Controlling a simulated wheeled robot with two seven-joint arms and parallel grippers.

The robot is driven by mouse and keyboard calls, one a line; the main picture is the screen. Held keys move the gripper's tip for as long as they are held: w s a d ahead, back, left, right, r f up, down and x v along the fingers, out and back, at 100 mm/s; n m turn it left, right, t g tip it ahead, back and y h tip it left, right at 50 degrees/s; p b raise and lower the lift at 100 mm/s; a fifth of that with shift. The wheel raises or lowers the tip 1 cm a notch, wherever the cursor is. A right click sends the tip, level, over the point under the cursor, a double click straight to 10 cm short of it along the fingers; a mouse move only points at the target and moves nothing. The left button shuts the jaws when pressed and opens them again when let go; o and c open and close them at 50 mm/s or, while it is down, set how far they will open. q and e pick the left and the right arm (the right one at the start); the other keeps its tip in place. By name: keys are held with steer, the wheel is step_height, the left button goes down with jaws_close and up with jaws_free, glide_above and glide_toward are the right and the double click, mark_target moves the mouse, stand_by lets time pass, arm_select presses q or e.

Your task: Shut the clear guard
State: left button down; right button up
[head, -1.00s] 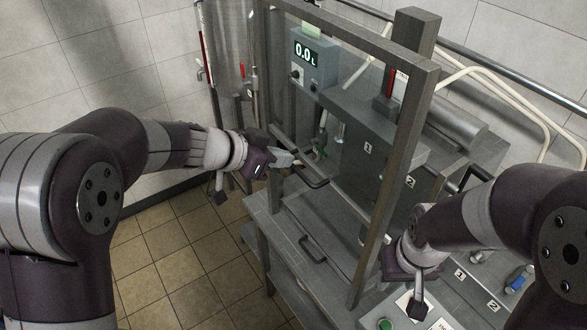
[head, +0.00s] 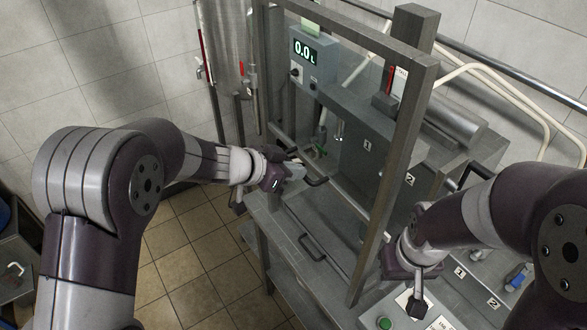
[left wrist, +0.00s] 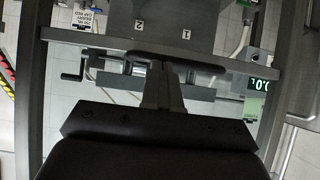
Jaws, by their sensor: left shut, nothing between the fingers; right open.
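A grey box with a lit 0.0 L display (head: 305,52) stands behind the guard. A green button (head: 385,323) is near my right gripper. Tiled floor (head: 190,250) is free at left.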

arm_select(q)
step_height(320, 180, down, 33)
steer(key=b, duration=1.8)
